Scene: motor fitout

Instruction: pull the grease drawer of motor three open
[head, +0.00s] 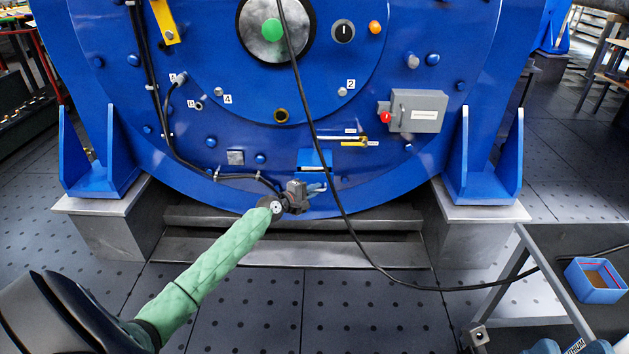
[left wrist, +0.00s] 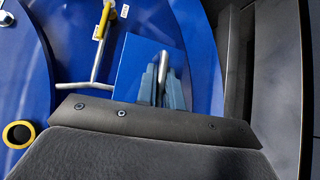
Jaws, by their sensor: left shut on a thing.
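The blue motor (head: 440,60) fills the upper middle of the head view. The grease drawer (head: 316,158) is a small blue box low on its face; its blue front (left wrist: 135,65) shows in the left wrist view. My left gripper (head: 317,187) is at the drawer, at the end of my green-sleeved arm. In the left wrist view, my left gripper (left wrist: 163,88) has its grey-blue fingers shut on the silver drawer handle (left wrist: 163,62). The fingers partly hide the handle. How far out the drawer stands is hard to tell. My right gripper is not in view.
A yellow-handled valve (head: 353,143) and grey box (head: 418,110) are above right. A bench (head: 585,235) with a blue bin (head: 597,290) stands at right.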

